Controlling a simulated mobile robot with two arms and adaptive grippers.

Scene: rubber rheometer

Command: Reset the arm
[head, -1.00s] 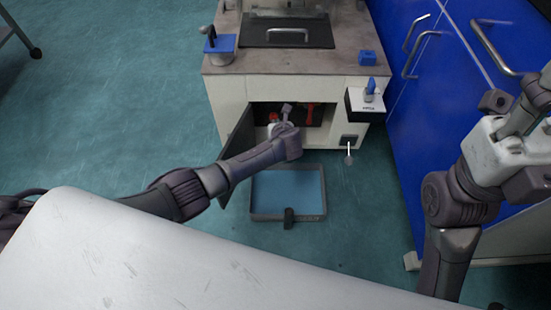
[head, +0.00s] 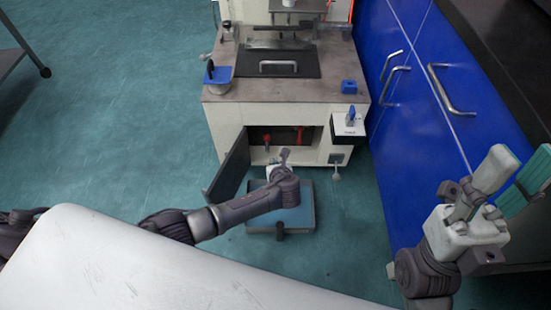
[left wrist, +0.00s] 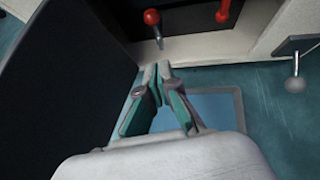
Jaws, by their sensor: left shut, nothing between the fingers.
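My left gripper (head: 284,156) is in front of the machine's open lower compartment, above the floor tray, empty. In the left wrist view its fingertips (left wrist: 157,72) are together, just below the compartment's front edge. Two red-ended levers show inside the compartment: a left one (left wrist: 152,17) with a metal stem and a right one (left wrist: 223,12). They also show in the head view, the left partly (head: 266,139) and the right (head: 299,133). My right gripper (head: 512,168) is at the right, its fingers apart with nothing visible between them.
The compartment's dark door (head: 229,168) stands open on the left. A blue tray with a dark rim (head: 311,208) lies on the floor under my left arm. Blue cabinets with metal handles (head: 449,90) and a dark worktop (head: 490,45) line the right.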

